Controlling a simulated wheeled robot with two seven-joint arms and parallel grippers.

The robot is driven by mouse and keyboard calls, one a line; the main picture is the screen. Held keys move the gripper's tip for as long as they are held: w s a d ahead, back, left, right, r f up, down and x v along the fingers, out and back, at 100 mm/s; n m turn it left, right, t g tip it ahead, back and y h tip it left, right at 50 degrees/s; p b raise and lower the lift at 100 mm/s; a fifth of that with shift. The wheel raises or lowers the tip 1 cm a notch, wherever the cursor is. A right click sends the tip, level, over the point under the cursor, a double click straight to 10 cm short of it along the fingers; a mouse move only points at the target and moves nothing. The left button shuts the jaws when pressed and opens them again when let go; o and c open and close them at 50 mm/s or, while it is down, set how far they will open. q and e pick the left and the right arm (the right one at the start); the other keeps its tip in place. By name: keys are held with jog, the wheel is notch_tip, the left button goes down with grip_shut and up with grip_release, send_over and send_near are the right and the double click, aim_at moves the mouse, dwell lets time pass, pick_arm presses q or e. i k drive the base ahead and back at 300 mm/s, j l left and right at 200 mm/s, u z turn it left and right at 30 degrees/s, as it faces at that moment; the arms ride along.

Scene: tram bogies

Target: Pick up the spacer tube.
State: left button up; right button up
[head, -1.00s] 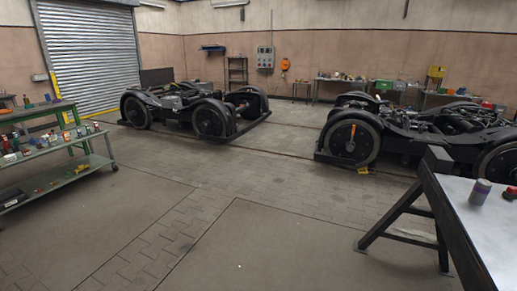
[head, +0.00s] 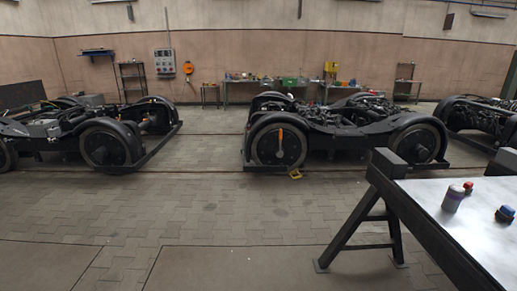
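I cannot make out a spacer tube for certain in the head view. A grey and purple cylinder (head: 453,199) stands upright on the light-topped table (head: 480,232) at the right; it looks like a can or bottle. A small red-topped item (head: 468,187) is just behind it, and a dark blue item with some red (head: 505,214) is at the right edge. Neither of my grippers is in view.
Two black bogies, one at the left (head: 105,150) and one in the middle (head: 340,135), stand beyond the table, with another at the far right (head: 480,115). Workbenches (head: 270,82) line the back wall. The paved floor in front is clear.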

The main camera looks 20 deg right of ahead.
aim_at(455, 194)
jog(key=i+l+z, duration=0.2)
jog(key=z, duration=0.2)
jog(key=i+z, duration=0.8)
jog(key=i+j+z, duration=0.15)
jog(key=i+z, duration=0.25)
jog(key=i+j+z, duration=0.2)
jog(key=z, duration=0.2)
jog(key=i, duration=0.05)
